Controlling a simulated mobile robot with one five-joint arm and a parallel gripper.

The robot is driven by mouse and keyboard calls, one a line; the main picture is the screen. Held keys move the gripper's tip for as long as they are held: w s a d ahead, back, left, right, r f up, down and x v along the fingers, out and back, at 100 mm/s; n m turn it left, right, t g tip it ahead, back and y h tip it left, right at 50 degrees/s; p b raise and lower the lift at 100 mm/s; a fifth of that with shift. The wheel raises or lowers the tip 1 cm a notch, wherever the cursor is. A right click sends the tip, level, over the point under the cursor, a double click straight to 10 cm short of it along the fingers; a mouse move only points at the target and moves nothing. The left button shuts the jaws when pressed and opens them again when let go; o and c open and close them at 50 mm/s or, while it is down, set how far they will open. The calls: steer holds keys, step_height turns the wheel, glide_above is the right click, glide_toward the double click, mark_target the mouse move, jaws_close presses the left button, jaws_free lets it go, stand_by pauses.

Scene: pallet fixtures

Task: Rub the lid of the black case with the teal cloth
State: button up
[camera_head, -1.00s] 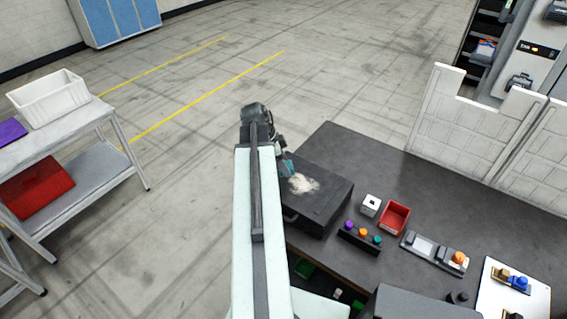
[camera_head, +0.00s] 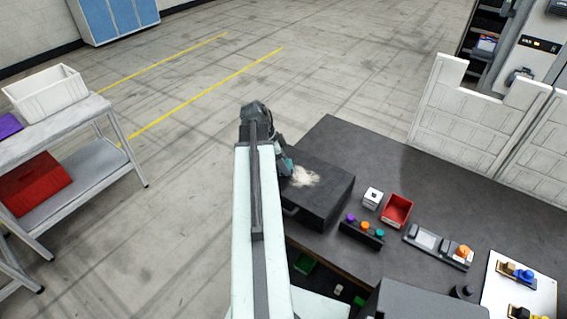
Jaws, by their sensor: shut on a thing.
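The black case (camera_head: 325,197) lies shut on the dark workbench, close to its left edge. A pale, dusty patch (camera_head: 304,176) shows on its lid. My gripper (camera_head: 285,163) is at the lid's far left edge, just left of the patch. It is shut on the teal cloth (camera_head: 288,164), of which only a small bit shows. My arm hides most of the gripper and the case's left side. I cannot tell whether the cloth touches the lid.
On the workbench (camera_head: 420,180), right of the case, are a white cube (camera_head: 372,198), a red bin (camera_head: 397,211), a rack of coloured knobs (camera_head: 362,231) and a switch panel (camera_head: 438,246). A low white wall (camera_head: 475,125) stands behind. A cart (camera_head: 85,170) stands left.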

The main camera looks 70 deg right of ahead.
mark_target(292, 169)
steer(key=shift+f+b, duration=0.9)
steer(key=shift+f, duration=0.05)
steer(key=shift+s+a+r, duration=0.1)
steer(key=shift+s+a, duration=0.15)
steer(key=shift+s, duration=0.75)
steer(key=shift+s+a+r, duration=0.1)
steer(key=shift+s+a, duration=0.15)
steer(key=shift+s, duration=0.75)
steer(key=shift+s+a+f, duration=0.1)
steer(key=shift+s+a, duration=0.2)
steer(key=shift+s, duration=0.65)
steer(key=shift+s+a+f, duration=0.1)
steer(key=shift+s+a, duration=0.15)
steer(key=shift+s, duration=0.7)
steer(key=shift+s+d+r, duration=0.1)
steer(key=shift+s+d, duration=0.05)
steer(key=shift+d, duration=0.7)
steer(key=shift+w+d, duration=0.2)
steer(key=shift+w, duration=0.8)
steer(key=shift+w+d, duration=0.2)
steer(key=shift+w, duration=0.8)
